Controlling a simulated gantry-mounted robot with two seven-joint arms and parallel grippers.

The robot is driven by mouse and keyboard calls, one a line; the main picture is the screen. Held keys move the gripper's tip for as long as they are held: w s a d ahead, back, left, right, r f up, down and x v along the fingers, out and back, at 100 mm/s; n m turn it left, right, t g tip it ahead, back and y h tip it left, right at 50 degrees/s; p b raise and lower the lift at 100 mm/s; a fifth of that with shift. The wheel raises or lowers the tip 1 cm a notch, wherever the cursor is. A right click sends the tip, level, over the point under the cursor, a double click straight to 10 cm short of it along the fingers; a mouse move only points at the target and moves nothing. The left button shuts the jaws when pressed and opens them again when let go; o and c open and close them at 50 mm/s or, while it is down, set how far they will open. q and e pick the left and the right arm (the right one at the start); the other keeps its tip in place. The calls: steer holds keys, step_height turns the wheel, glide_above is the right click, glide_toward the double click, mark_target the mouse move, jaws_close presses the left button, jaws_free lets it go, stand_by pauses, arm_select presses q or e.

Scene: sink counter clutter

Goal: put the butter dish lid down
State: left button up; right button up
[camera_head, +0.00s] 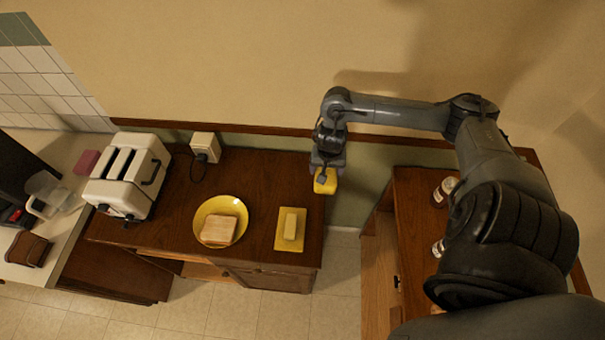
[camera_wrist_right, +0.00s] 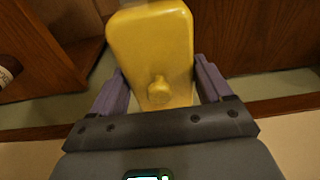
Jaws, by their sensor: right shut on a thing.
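The yellow butter dish lid (camera_head: 325,181) is held in my right gripper (camera_head: 324,172), above the right end of the wooden counter near its edge. In the right wrist view the lid (camera_wrist_right: 152,45) shows its knob and fills the space between the purple fingers of the gripper (camera_wrist_right: 158,90). The butter dish base (camera_head: 283,244) is a yellow rectangular plate on the counter, with a stick of butter (camera_head: 290,226) on it. The lid is apart from the base, behind it and to its right. My left gripper is not in view.
A yellow bowl (camera_head: 202,211) with bread (camera_head: 219,229) stands left of the butter dish. A white toaster (camera_head: 127,178) stands further left. A gap separates this counter from a cabinet (camera_head: 409,225) with jars. Bare wood (camera_head: 270,180) lies behind the dish.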

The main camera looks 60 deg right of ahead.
steer(key=shift+s+f, duration=0.15)
steer(key=shift+f, duration=0.25)
steer(key=w+d+f, duration=0.1)
steer(key=w+f, duration=0.1)
steer(key=w, duration=0.1)
steer(key=w+d+f+b, duration=0.1)
steer(key=w+f, duration=0.1)
steer(key=w, duration=0.2)
steer(key=w+d+f+b, duration=0.1)
steer(key=w+f, duration=0.1)
steer(key=w, duration=0.1)
steer(key=shift+w+d+f, duration=0.25)
steer(key=shift+w+f, duration=0.1)
steer(key=shift+f+b, duration=0.35)
steer(key=shift+f, duration=1.65)
steer(key=shift+f, duration=0.15)
steer(key=o, duration=1.1)
steer(key=shift+c, duration=0.2)
